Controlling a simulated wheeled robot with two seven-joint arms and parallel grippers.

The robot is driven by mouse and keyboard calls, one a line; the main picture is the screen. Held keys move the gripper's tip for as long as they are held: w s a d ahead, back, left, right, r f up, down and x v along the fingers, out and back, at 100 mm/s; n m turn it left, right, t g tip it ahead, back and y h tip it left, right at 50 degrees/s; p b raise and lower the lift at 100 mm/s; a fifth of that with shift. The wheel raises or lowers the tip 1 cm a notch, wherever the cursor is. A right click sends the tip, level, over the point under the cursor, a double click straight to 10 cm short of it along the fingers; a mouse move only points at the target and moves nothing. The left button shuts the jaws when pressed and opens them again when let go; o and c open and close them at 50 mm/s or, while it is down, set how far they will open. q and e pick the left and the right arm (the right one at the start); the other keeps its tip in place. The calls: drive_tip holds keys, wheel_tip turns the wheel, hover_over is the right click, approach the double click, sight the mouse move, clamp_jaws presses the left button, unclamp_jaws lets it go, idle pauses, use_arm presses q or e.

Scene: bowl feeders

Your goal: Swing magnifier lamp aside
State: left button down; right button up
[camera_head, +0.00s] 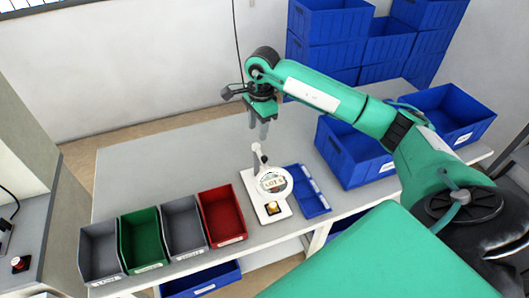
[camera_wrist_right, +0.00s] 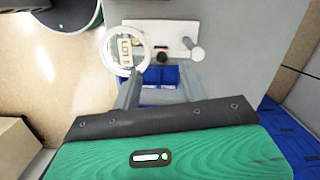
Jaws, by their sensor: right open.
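The magnifier lamp has a white ring head (camera_head: 288,180) in the head view, over a white base plate (camera_head: 262,206) near the table's front edge. Its short post (camera_head: 258,152) stands at the back of the plate. A card reading LOT shows through the lens. In the right wrist view the ring (camera_wrist_right: 105,50) is left of the post (camera_wrist_right: 196,53). My right gripper (camera_head: 258,128) points down, open and empty, above and behind the lamp, apart from it. Its two fingers (camera_wrist_right: 160,82) are spread in the wrist view. My left gripper is not in view.
Grey, green and red bins (camera_head: 222,216) line the table front, left of the lamp. A small blue tray (camera_head: 312,205) lies close to its right. Larger blue bins (camera_head: 350,158) stand further right. The tabletop (camera_head: 165,160) behind the small bins is clear.

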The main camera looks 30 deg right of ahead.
sight(264, 157)
drive_tip(key=shift+h, duration=0.5)
drive_tip(key=f+p, duration=0.1)
drive_tip(key=f, duration=0.3)
drive_tip(key=d+f+p, duration=0.1)
drive_tip(key=f+p, duration=0.1)
drive_tip(key=f, duration=0.1)
drive_tip(key=d+f+p, duration=0.1)
drive_tip(key=f+p, duration=0.1)
drive_tip(key=f, duration=0.2)
drive_tip(key=shift+d+f, duration=0.1)
drive_tip(key=shift+f, duration=0.85)
clamp_jaws()
